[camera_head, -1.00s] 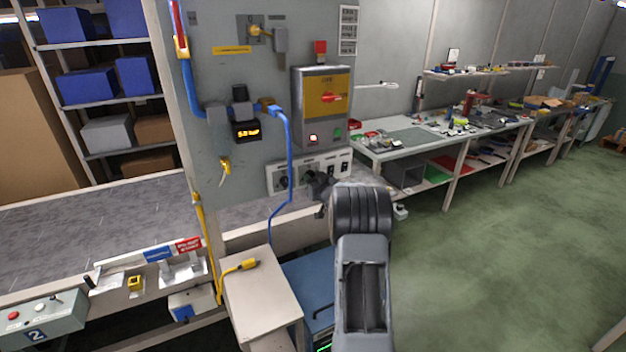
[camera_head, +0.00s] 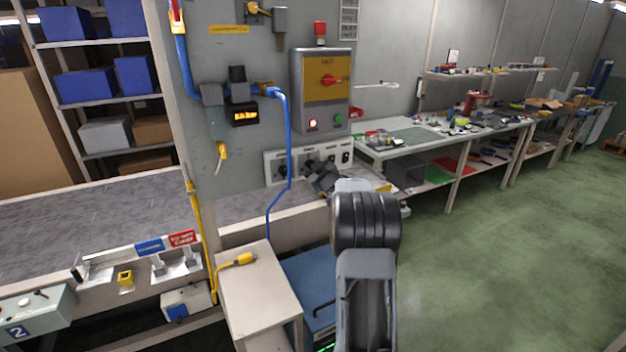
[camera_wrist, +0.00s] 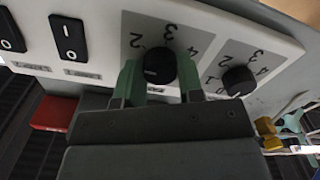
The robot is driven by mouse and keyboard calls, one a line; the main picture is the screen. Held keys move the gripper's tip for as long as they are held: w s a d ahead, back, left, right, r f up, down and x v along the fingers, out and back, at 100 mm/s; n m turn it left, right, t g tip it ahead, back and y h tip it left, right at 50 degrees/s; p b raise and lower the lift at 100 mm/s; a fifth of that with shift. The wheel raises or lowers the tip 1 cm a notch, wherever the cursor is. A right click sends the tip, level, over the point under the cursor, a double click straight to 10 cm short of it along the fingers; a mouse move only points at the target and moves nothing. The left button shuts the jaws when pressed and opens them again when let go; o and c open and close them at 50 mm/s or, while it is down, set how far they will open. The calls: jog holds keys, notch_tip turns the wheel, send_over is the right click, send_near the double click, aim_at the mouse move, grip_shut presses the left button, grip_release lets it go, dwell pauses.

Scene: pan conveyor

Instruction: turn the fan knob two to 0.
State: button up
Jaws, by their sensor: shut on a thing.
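A white control panel (camera_head: 341,155) on the grey cabinet carries two black knobs and black rocker switches. In the wrist view, the black knob (camera_wrist: 157,66) stands between the two green fingers of my gripper (camera_wrist: 158,80), which are shut on it. A white mark on this knob points to the lower left. The digits 2, 3 and 4 show around it; its lower scale is hidden by my gripper. The other knob (camera_wrist: 238,80) is to the right and is free. In the head view my gripper (camera_head: 318,172) is at the panel, mostly hiding the knob.
Two rocker switches (camera_wrist: 69,38) sit left of the held knob in the wrist view. A blue cable (camera_head: 289,150) hangs in front of the panel. A grey box with a red rotary handle (camera_head: 333,79) is above. A workbench (camera_head: 400,150) stands to the right.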

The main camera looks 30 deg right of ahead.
jog(key=n+b, duration=1.3)
jog(key=n, duration=0.5)
jog(key=shift+r+n+b, duration=0.1)
jog(key=shift+n+b, duration=0.2)
jog(key=shift+n, duration=0.3)
jog(key=o, duration=0.9)
jog(key=s, duration=0.4)
jog(key=s+a+b, duration=0.1)
jog(key=s, duration=0.4)
jog(key=s+a+b, duration=0.1)
jog(key=s, duration=0.3)
jog(key=shift+s, duration=0.35)
